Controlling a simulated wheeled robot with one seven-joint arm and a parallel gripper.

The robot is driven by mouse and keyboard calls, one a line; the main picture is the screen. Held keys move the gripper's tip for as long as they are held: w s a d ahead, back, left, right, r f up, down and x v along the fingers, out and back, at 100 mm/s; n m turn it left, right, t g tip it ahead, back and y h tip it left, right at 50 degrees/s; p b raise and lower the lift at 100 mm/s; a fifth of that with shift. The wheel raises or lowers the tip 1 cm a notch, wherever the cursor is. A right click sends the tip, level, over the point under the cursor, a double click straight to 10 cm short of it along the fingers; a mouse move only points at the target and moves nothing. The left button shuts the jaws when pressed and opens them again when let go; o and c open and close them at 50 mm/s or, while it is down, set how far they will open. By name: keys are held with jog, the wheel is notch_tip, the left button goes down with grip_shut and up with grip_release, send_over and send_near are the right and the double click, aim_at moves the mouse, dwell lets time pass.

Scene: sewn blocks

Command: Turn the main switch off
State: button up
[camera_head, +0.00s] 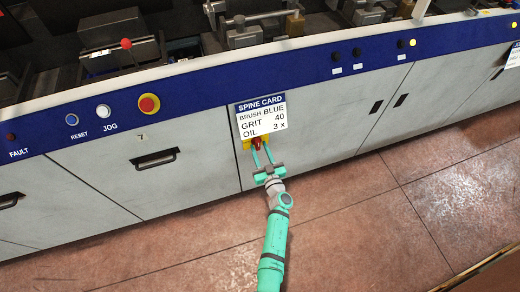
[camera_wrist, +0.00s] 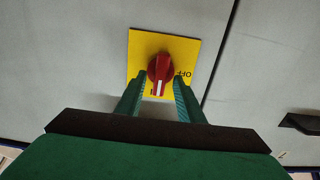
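The main switch is a red rotary knob (camera_wrist: 160,68) on a square yellow plate (camera_wrist: 145,45). Its white line points down in the wrist view, toward a mark mostly hidden at the plate's lower edge. The word OFF shows upside down on the plate at the right of the knob. In the head view the red knob (camera_head: 257,142) shows just under the spine card, partly covered by my fingers. My gripper (camera_wrist: 160,84) is open, one finger on each side of the knob's lower part, with small gaps visible. It also shows in the head view (camera_head: 262,152).
The spine card (camera_head: 262,116) hangs right above the switch on the grey cabinet front. A red-and-yellow button (camera_head: 149,104), a JOG button (camera_head: 103,111) and a RESET button (camera_head: 72,120) sit on the blue strip. The floor (camera_head: 350,230) before the cabinet is clear.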

grip_shut()
jog(key=shift+n, duration=0.3)
jog(key=n, duration=0.3)
jog(key=shift+a+n, duration=0.15)
jog(key=shift+n, duration=0.25)
jog(key=n, duration=0.4)
jog(key=shift+a+f, duration=0.1)
jog(key=shift+f, duration=0.05)
jog(key=n, duration=0.5)
jog(key=shift+a+f, duration=0.1)
jog(key=shift+s+f+n, duration=0.1)
jog(key=shift+f+n, duration=0.05)
jog(key=shift+n, duration=2.05)
